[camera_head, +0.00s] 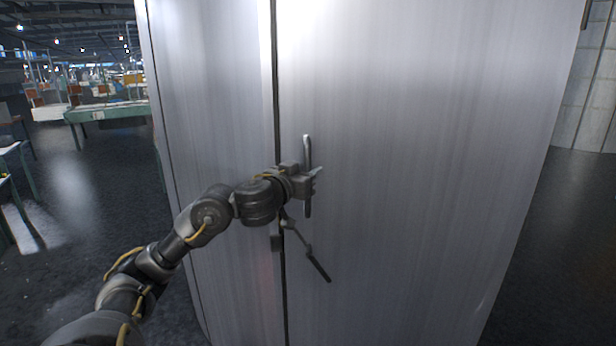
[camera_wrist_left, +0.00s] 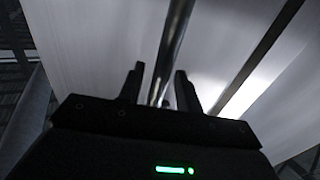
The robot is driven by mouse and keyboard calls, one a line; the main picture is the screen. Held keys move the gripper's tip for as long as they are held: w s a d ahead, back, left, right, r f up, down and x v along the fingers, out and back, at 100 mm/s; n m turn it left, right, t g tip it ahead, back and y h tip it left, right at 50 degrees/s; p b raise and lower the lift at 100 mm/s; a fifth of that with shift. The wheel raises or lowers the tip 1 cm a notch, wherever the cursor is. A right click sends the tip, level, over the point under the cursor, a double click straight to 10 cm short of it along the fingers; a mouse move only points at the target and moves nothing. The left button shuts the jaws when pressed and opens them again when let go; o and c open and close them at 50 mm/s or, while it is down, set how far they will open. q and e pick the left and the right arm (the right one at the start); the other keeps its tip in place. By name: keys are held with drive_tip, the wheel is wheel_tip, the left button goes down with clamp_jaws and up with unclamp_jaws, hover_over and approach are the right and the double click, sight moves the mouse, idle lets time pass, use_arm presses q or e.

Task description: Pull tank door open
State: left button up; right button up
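The tank is a tall brushed-metal cabinet, and its wide door (camera_head: 420,170) fills the middle of the head view. A dark vertical seam (camera_head: 276,80) runs along the door's left edge, and I see no clear gap there. An upright bar handle (camera_head: 307,147) stands on the door just right of the seam. My left gripper (camera_head: 314,181) is at the handle's middle. In the left wrist view its two fingers (camera_wrist_left: 160,88) stand apart, with the handle bar (camera_wrist_left: 174,45) running between them. Gaps show beside the bar. My right gripper is not in view.
A dark slanted lever (camera_head: 318,267) hangs just below my left gripper, near the seam. Green tables (camera_head: 108,112) stand far back at the left. The dark floor (camera_head: 565,230) right of the tank is clear, with a tiled wall (camera_head: 590,100) behind.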

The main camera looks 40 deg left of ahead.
use_arm(q)
drive_tip(key=shift+c, duration=0.3)
clamp_jaws()
drive_tip(key=shift+d, duration=0.1)
